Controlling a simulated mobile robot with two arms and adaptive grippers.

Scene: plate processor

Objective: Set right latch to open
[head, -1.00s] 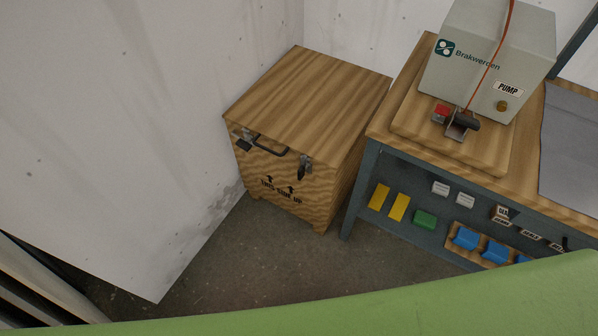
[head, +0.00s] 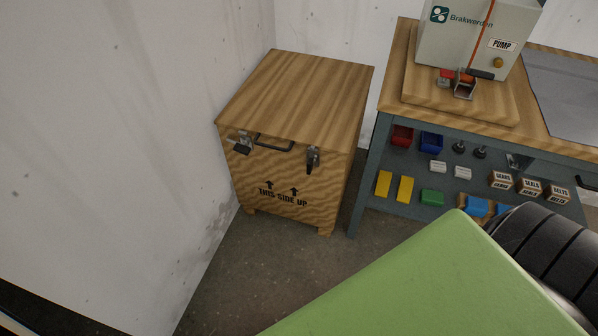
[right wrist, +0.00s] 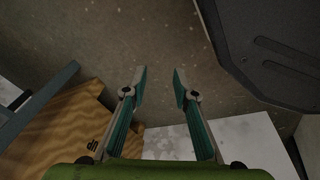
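A wooden crate (head: 282,205) with a closed lid and "THIS SIDE UP" on its front stands against the white wall in the head view. Its right latch (head: 313,158) is a small metal piece with a dark handle that hangs nearly upright below the lid edge. The left latch (head: 242,143) has its dark handle sticking outward. I cannot tell for sure whether either latch is fastened. My right gripper (right wrist: 159,84) is open and empty over the floor. In the right wrist view the crate (right wrist: 70,125) is at lower left, apart from the fingertips. My left gripper is not in view.
A dark handle (head: 274,143) sits between the latches. A workbench (head: 368,165) with a pump unit (head: 470,35) and shelved bins stands right of the crate, a narrow gap between. The floor (head: 245,275) before the crate is clear.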

